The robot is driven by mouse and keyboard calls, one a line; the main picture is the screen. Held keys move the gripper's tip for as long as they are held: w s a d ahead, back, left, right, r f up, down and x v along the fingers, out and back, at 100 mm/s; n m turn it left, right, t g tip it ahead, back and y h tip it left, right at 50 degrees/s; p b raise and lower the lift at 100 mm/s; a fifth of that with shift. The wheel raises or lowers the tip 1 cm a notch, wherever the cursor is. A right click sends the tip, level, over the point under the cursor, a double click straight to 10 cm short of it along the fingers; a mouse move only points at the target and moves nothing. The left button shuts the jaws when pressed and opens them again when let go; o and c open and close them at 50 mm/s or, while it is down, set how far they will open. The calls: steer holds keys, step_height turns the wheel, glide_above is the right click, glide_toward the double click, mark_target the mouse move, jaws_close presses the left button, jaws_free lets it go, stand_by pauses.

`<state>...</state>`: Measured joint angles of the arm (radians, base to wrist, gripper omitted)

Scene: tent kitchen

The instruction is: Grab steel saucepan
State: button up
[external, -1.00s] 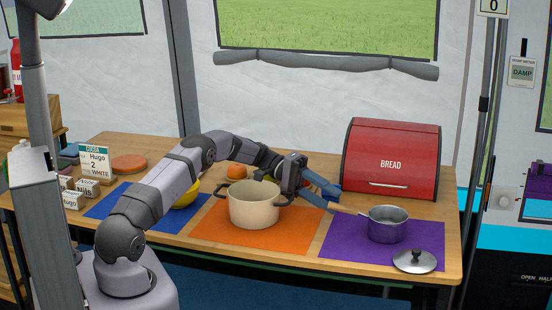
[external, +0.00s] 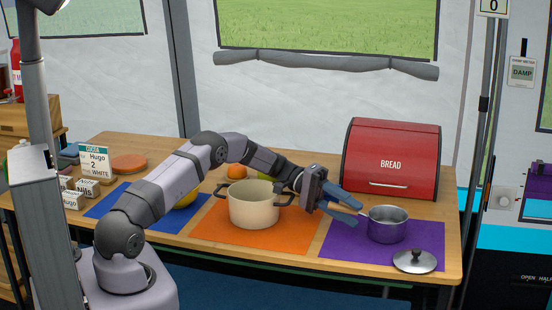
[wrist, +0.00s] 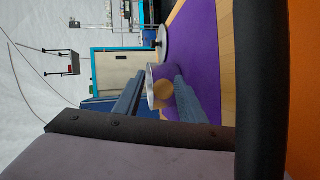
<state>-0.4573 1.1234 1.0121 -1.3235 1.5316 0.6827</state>
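The steel saucepan (external: 387,229) stands upright on the purple mat at the right of the table, its handle pointing left towards my gripper. My gripper (external: 361,215) is open, its two blue fingers reaching right to the near side of the pan. They hide most of the handle in the external view. I cannot tell whether a finger touches the handle.
A cream pot (external: 254,208) stands on the orange mat (external: 285,241), under my forearm. A red bread bin (external: 393,158) stands behind the saucepan. Fruit sits behind the pot.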

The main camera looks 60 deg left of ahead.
jaws_close()
steer(key=shift+r, duration=0.3)
steer(key=shift+r, duration=4.7)
